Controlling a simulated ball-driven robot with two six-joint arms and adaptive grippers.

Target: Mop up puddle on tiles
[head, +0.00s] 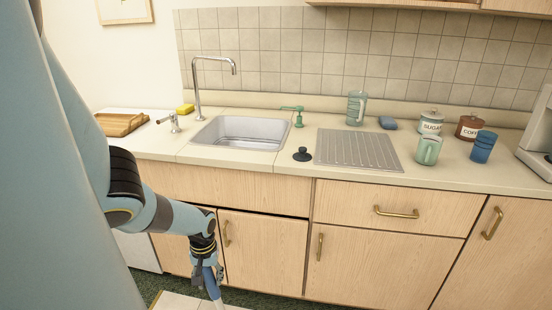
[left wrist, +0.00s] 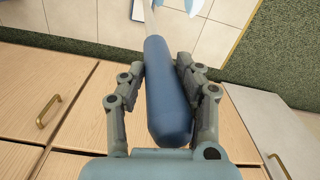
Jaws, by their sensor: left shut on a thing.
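My left gripper (head: 208,270) hangs low in front of the lower cabinets and is shut on the blue handle grip (head: 213,286) of a long tool. In the left wrist view the left gripper (left wrist: 160,68) has its fingers on both sides of this blue grip (left wrist: 168,100). A pale shaft (left wrist: 149,20) runs from the grip down toward the pale floor tiles (left wrist: 108,22). I cannot make out the puddle. My right gripper is not in view.
Wooden cabinets (head: 262,252) stand close behind the gripper, with brass handles sticking out. Above them is a counter with a sink (head: 243,133), drainboard, soap pump, jars and cups. Green carpet (left wrist: 255,75) borders the tiles.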

